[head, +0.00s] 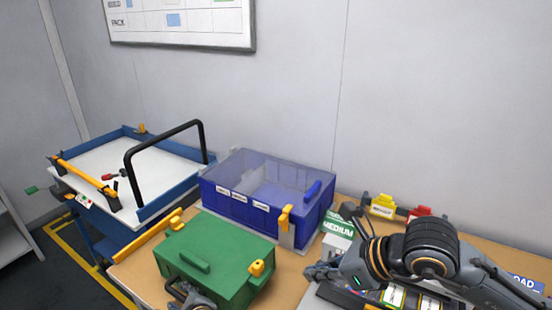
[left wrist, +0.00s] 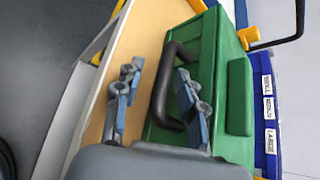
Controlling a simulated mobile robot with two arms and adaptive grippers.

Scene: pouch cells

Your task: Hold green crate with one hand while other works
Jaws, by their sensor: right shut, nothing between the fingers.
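The green crate (head: 222,255) stands on the wooden table, with a green lid and yellow latches. My left gripper (head: 182,290) is at its front side, partly cut off by the lower edge of the head view. In the left wrist view, the fingers of my left gripper (left wrist: 153,97) are apart. The crate's black side handle (left wrist: 160,92) lies between them, with one finger on the crate side of the bar. The green crate (left wrist: 213,60) fills the middle there. My right gripper (head: 314,272) is shut and empty, to the right of the crate.
A blue bin (head: 228,206) with a clear lid and yellow latch stands behind the crate. A blue cart (head: 150,214) with a black handle stands at left. A green MEDIUM box (head: 338,228) and yellow and red holders (head: 382,206) are at right.

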